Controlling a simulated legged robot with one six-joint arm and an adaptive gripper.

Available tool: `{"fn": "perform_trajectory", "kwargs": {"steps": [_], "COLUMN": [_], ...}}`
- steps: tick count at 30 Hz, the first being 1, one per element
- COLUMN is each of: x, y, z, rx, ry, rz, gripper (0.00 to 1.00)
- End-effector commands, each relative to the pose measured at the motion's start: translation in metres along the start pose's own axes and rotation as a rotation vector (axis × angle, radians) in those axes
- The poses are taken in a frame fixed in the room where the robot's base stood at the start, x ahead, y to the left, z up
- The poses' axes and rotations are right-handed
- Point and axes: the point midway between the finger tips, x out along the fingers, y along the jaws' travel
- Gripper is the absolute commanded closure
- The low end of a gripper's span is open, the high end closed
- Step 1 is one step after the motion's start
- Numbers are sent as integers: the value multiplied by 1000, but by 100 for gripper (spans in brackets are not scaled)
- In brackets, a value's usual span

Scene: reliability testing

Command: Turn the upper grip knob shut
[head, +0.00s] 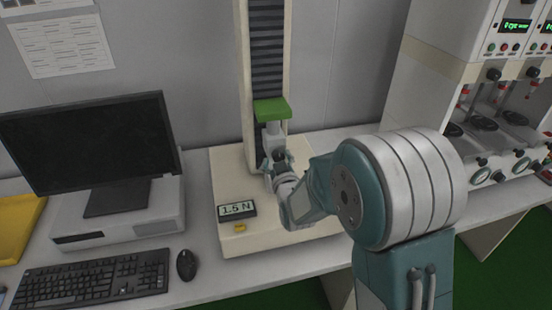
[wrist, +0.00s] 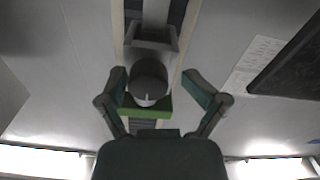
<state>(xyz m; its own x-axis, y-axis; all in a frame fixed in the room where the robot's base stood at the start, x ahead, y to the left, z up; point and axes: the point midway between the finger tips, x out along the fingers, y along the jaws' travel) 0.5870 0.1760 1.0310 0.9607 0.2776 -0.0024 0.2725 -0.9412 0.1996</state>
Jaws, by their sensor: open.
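The upper grip knob (wrist: 148,82) is a dark grey round knob with a short white mark on its rim, seen between my fingers in the wrist view. It is on the grey grip below the green block (head: 272,109) of the test stand (head: 246,60). The green block also shows in the wrist view (wrist: 145,112). My gripper (wrist: 155,76) is open, with one finger to each side of the knob and visible gaps between. In the head view my gripper (head: 274,165) is at the grip, and my arm hides part of it.
The stand's base (head: 222,165) carries a display reading 1.5 N (head: 237,210) and a yellow button (head: 240,227). A monitor (head: 90,140), keyboard (head: 90,278) and mouse (head: 186,266) are to the left. A tall machine with dials (head: 440,65) stands right.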

Motion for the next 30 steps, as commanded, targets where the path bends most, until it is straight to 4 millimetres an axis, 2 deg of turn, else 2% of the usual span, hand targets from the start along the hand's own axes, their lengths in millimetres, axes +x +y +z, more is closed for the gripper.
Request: {"fn": "perform_trajectory", "kwargs": {"steps": [2, 3, 5, 6, 10, 22, 30], "x": [-1, -1, -2, -2, -2, 0, 0], "y": [2, 3, 5, 6, 6, 4, 2], "z": [0, 0, 0, 0, 0, 0, 0], "rx": [1, 2, 3, 4, 4, 26, 160], "ry": [0, 0, 1, 1, 1, 1, 2], "rz": [2, 2, 2, 2, 4, 5, 4], "gripper": [21, 39, 66, 84, 99, 100, 100]}}
